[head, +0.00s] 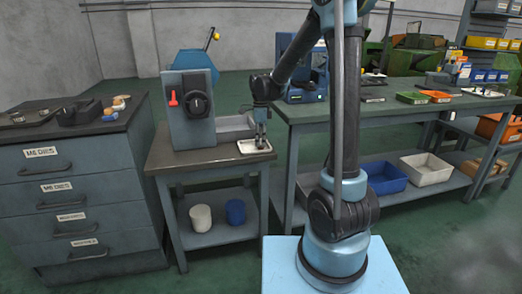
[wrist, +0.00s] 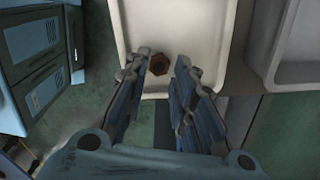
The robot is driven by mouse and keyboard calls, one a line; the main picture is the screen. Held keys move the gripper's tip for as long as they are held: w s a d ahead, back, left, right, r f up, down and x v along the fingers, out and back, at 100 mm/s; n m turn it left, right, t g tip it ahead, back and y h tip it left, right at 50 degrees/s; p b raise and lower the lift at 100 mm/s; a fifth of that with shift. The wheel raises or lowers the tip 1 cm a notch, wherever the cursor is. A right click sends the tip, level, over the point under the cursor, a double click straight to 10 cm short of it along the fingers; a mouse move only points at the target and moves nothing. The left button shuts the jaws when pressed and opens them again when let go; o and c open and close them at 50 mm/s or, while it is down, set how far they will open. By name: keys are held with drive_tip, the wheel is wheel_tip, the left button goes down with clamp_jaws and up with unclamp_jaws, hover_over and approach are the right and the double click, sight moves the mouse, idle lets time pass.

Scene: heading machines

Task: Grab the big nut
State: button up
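A brown hexagonal nut (wrist: 158,64) lies in a white tray (wrist: 207,32) in the wrist view. The tray (head: 243,150) also shows in the head view, on the small table right of the grey machine box. My gripper (head: 261,146) points down over this tray. In the wrist view my gripper (wrist: 162,62) is open and empty, with one finger on each side of the nut in the picture. I cannot tell the exact height of the fingertips above the nut. In the head view the nut is too small or hidden to make out.
The grey machine box (head: 190,108) with a red lever stands close left of my gripper. A grey bin (head: 235,124) sits behind the tray. A long workbench (head: 340,108) is to the right, a drawer cabinet (head: 80,190) to the left. A second pale tray (wrist: 303,45) borders the wrist view.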

drive_tip(key=shift+f, duration=1.05)
drive_tip(key=c, duration=0.6)
drive_tip(key=shift+o, duration=0.2)
drive_tip(key=shift+r, duration=0.1)
